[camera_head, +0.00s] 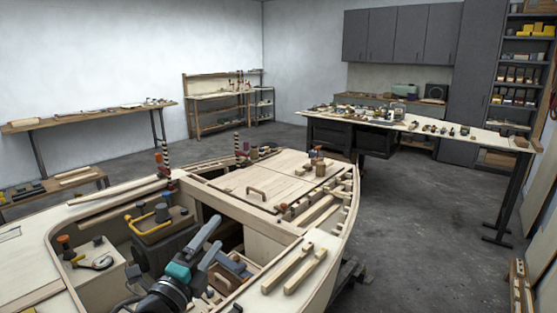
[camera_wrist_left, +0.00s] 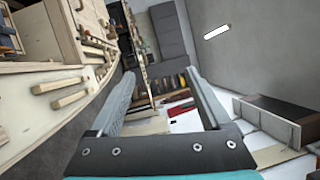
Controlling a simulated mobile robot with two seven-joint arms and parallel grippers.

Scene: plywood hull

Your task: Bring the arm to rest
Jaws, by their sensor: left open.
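My left gripper (camera_head: 213,232) is over the open middle of the plywood hull (camera_head: 345,215) in the head view. Its two grey fingers point up and to the right, apart, with nothing visible between them. In the left wrist view the gripper (camera_wrist_left: 162,82) shows both fingers spread wide and empty, with the hull off to the left and the room beyond tilted. My right gripper is not in view.
Two wooden strips (camera_head: 306,271) lie on the hull's near right deck. A plywood hatch with a handle (camera_head: 256,191) lies behind the gripper. A yellow-handled item (camera_head: 150,226) stands to the left. A long workbench (camera_head: 460,131) stands at the back right, with clear floor before it.

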